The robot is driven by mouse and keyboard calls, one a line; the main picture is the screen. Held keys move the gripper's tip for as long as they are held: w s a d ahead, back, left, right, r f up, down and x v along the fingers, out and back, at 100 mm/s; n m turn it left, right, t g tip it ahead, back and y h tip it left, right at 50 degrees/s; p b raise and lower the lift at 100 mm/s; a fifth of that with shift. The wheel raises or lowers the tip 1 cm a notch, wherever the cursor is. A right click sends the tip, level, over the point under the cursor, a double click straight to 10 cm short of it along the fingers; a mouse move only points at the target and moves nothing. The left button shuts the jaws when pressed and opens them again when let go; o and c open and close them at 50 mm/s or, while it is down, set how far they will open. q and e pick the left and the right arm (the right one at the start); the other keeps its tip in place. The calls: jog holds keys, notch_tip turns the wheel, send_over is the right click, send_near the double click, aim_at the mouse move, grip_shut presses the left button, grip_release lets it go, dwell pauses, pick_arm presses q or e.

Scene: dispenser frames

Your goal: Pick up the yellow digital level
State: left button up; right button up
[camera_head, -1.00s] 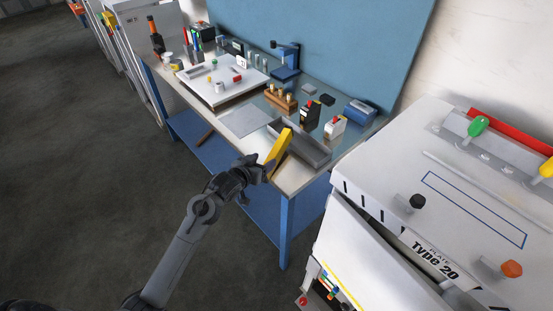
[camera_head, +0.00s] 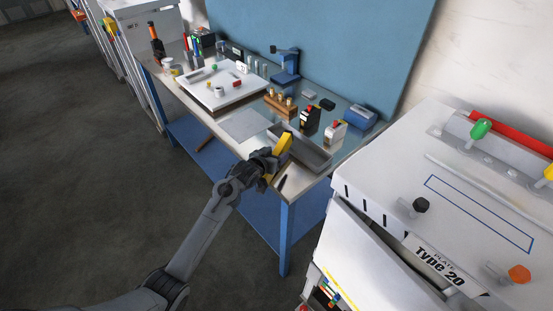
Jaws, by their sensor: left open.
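The yellow digital level (camera_head: 285,142) lies near the front edge of the workbench, beside the grey tray. Its far end shows past my left gripper, and a small bit of yellow shows below it; the middle is hidden. My left gripper (camera_head: 272,161) is open and right at the level, covering its middle from this view. I cannot tell whether the fingers touch it. My right gripper is not in view.
A grey open tray (camera_head: 318,160) sits just right of the level. A dark thin object (camera_head: 282,184) lies at the bench's front corner. A grey flat sheet (camera_head: 245,124) is to the left. The white Type 20 machine (camera_head: 460,200) stands close on the right.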

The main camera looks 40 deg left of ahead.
pick_arm(q)
jog(key=shift+c, duration=0.2)
grip_shut()
jog(key=shift+r, duration=0.15)
